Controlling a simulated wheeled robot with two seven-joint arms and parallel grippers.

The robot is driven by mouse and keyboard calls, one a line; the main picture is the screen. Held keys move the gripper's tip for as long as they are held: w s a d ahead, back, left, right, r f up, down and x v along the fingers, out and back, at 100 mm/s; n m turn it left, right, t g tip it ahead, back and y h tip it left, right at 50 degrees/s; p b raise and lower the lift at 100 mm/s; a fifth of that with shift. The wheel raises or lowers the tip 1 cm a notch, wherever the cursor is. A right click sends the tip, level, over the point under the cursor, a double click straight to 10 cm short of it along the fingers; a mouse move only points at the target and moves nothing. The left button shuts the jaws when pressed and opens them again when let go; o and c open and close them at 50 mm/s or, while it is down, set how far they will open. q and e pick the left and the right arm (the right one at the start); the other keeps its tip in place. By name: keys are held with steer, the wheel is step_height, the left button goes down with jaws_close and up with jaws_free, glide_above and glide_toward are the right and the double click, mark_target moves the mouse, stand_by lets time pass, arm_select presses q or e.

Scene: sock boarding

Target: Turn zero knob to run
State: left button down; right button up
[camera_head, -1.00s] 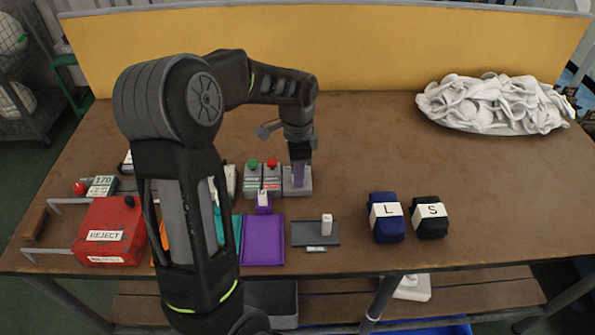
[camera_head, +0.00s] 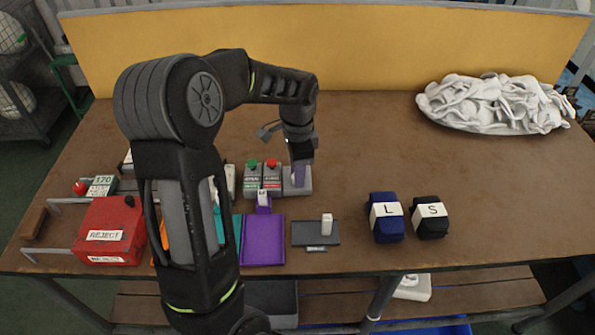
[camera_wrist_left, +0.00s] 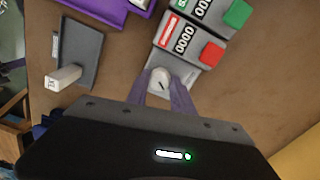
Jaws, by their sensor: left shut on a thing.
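The zero knob (camera_wrist_left: 159,81) is a small round white knob with a dark pointer line, on a grey box, in the left wrist view. My left gripper (camera_wrist_left: 166,90) has its purple fingers around the knob, shut on it. In the head view the left gripper (camera_head: 299,172) points straight down onto the grey knob box (camera_head: 302,190), and its fingers hide the knob there. Which label the pointer faces cannot be read. My right gripper is not in view.
Counter boxes with a green button (camera_head: 253,163) and a red button (camera_head: 271,163) stand close left of the knob box. A purple tray (camera_head: 263,243), a dark plate with a white block (camera_head: 326,224), and L (camera_head: 386,217) and S (camera_head: 430,217) bundles lie in front. A white sock pile (camera_head: 495,104) is far right.

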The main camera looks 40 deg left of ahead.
arm_select(q)
steer(key=n, duration=0.3)
steer(key=shift+n, duration=0.4)
steer(key=n, duration=0.4)
steer(key=shift+n, duration=0.3)
steer(key=n, duration=0.4)
steer(key=shift+n, duration=2.2)
steer(key=c, duration=1.1)
jaws_free()
